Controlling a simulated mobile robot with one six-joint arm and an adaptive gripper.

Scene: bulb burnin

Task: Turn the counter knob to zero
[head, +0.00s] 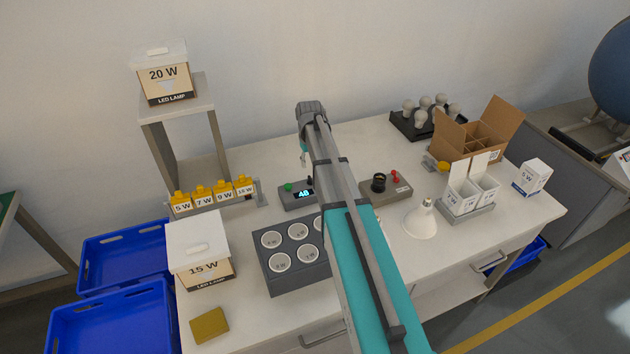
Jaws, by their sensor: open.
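The counter (298,197) is a small grey box on the white workbench, with a lit display reading 48 and a green button (288,187) at its left. A dark knob (310,181) shows at its right back, partly covered by my arm. My gripper (304,160) hangs down from the wrist behind my forearm, and only a sliver of it shows. It is open and appears above and behind the counter. Its fingertips are mostly hidden, and I cannot see contact with the knob.
A grey block with round sockets (293,288) stands in front of the counter. A second box with a black socket and red part (386,190) is right of my arm. A lamp (420,220), white cartons and yellow-topped bins (212,192) stand around. Clear bench lies behind the counter.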

